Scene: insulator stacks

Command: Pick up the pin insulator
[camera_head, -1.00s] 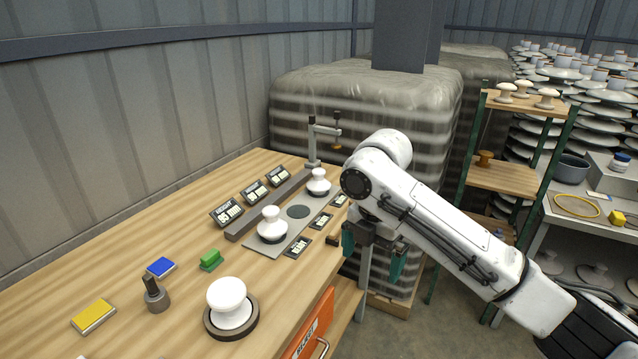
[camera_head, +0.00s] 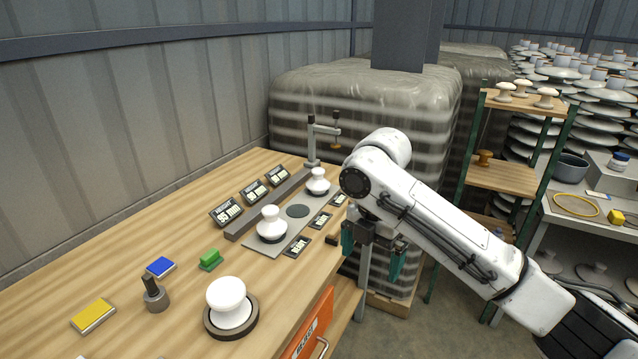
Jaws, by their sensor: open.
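Several white insulators are in view, and I cannot tell which one the task means. One white insulator (camera_head: 228,296) stands upright on a round dark base (camera_head: 247,323) at the front of the wooden bench. Two more, a nearer one (camera_head: 271,221) and a farther one (camera_head: 318,181), stand upright on a grey plate (camera_head: 262,246) further back. My gripper (camera_head: 373,258) is open and empty, with its green fingers pointing down. It hangs just off the bench's right edge, to the right of the plate and apart from every insulator.
Small display signs (camera_head: 227,211) line the plate. A clamp stand (camera_head: 312,145) rises behind it. A blue block (camera_head: 160,267), green block (camera_head: 210,259), yellow block (camera_head: 93,315) and metal piece (camera_head: 155,295) lie on the bench. A shelf (camera_head: 503,177) at right holds more white insulators and a brown piece (camera_head: 485,158).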

